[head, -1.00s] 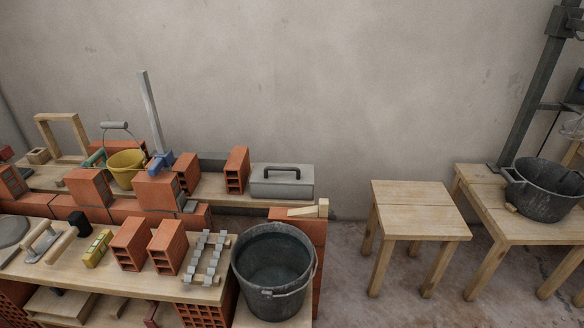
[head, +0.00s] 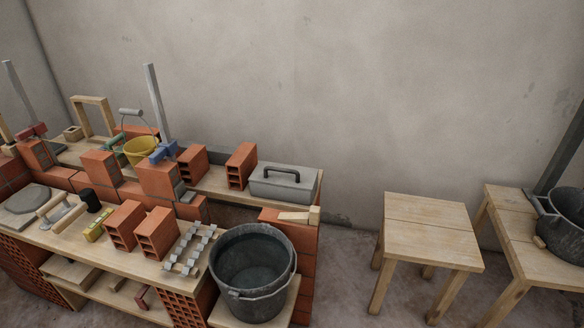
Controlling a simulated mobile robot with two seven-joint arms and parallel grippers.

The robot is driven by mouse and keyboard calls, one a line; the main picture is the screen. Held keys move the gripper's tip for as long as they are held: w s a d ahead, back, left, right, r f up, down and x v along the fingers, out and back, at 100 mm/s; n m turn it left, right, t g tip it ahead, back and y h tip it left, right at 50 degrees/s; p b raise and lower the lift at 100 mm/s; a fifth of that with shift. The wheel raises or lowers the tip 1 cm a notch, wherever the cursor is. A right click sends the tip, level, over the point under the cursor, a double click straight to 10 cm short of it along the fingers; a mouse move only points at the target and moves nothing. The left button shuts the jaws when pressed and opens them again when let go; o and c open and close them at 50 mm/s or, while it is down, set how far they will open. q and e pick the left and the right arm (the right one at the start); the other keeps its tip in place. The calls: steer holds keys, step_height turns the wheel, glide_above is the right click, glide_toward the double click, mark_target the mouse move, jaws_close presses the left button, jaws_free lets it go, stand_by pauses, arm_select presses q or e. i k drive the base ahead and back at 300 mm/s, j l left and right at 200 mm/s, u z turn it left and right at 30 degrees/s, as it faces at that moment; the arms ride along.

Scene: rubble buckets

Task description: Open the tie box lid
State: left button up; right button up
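A grey metal box with a dark handle on its lid (head: 283,184), which looks like the tie box, sits at the right end of the raised back plank. Its lid looks shut. Neither of my grippers shows in the head view.
A black bucket (head: 252,272) stands in front of the box on a low wooden stand. Red hollow bricks (head: 241,165) stand just left of the box. A yellow bucket (head: 141,151) is further left. A wooden stool (head: 430,235) stands to the right, with open floor between. Another dark bucket (head: 566,222) sits on a bench at far right.

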mark_target(287, 176)
steer(key=i+l, duration=0.1)
steer(key=l, duration=0.2)
steer(key=i+l+u, duration=0.1)
steer(key=l, duration=0.2)
steer(key=i+l, duration=0.1)
steer(key=l, duration=0.2)
steer(key=i+l, duration=0.35)
steer(key=i, duration=0.15)
steer(key=i+l+u, duration=0.1)
steer(key=i+l, duration=0.2)
steer(key=i, duration=0.25)
